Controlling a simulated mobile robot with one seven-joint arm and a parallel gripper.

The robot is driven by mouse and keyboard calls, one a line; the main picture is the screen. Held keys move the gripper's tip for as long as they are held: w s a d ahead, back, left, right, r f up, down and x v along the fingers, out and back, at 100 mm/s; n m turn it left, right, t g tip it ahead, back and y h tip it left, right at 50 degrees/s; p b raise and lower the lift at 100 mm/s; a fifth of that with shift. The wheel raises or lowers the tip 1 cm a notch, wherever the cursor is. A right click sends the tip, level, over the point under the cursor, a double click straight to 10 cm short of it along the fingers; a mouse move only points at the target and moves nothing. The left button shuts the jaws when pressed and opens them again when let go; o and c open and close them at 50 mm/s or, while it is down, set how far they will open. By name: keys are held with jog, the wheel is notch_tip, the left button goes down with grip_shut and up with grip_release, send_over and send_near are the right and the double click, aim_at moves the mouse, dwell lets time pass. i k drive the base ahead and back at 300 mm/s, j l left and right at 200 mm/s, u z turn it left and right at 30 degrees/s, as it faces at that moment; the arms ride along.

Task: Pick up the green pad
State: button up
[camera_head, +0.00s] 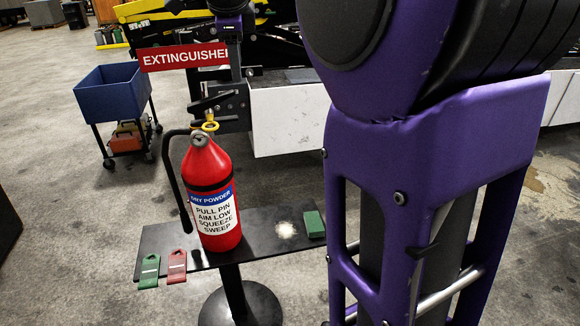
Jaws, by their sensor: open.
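The green pad (315,224) is a small dark green block at the right end of a black stand top (262,246). Its right side is close to my purple arm in the picture. My gripper (207,108) is dark and shows above the red fire extinguisher, up and to the left of the pad. It is open and well apart from the pad. Its fingertips are small and hard to make out against the extinguisher's top.
The red extinguisher (207,180) stands on the stand top, its black hose at left. A green tag (149,271) and a red tag (177,267) hang at the front edge. A pale patch (286,230) lies beside the pad. A blue cart (110,95) stands back left.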

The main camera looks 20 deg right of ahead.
aim_at(314, 224)
jog(key=z, duration=0.8)
